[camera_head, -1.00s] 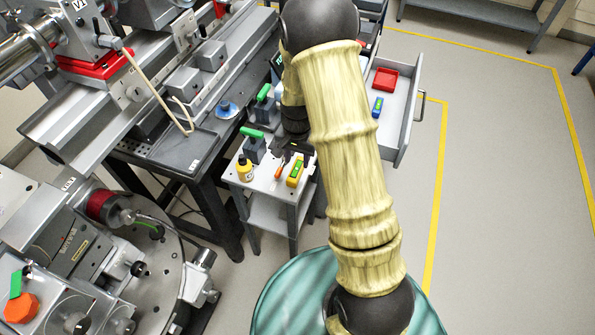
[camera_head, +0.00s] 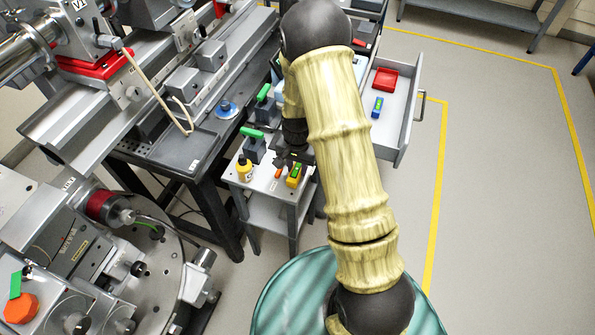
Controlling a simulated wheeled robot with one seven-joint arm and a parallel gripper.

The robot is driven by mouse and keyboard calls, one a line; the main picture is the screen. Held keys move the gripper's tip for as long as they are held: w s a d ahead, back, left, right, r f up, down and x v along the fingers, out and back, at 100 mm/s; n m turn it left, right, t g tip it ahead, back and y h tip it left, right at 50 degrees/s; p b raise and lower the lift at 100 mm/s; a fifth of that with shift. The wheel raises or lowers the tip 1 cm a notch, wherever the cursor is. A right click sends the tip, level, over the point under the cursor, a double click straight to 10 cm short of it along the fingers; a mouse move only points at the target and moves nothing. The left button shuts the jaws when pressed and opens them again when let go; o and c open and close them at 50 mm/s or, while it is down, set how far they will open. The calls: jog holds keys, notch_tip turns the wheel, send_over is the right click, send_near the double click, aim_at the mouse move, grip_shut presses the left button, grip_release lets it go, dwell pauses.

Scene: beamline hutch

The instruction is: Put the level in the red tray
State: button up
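A yellow block with a green part (camera_head: 294,176), which looks like a level, lies on the small grey side table (camera_head: 283,194). My gripper (camera_head: 287,162) is just above and beside its far end; whether it touches the block or how far the fingers are apart is too small to tell. The red tray (camera_head: 385,79) sits in the open grey drawer (camera_head: 396,107) on the right. A small blue block with a green-yellow part (camera_head: 377,107), also level-like, lies in the same drawer, nearer than the tray and apart from it.
The side table also holds a yellow bottle (camera_head: 244,171), an orange-handled item (camera_head: 278,173) partly hidden by my gripper, and a green-handled dark tool (camera_head: 253,144). A heavy machine bench (camera_head: 175,143) stands left. Floor right of the drawer is clear.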

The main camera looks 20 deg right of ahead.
aim_at(298, 167)
grip_shut()
notch_tip(298, 167, up, 10)
dwell(0.3)
jog(key=shift+d+f, duration=0.1)
dwell(0.4)
jog(key=w+d+f+n, duration=0.2)
jog(key=d+f+n, duration=0.4)
jog(key=n, duration=0.1)
jog(key=shift+d, duration=0.35)
jog(key=shift+w, duration=0.15)
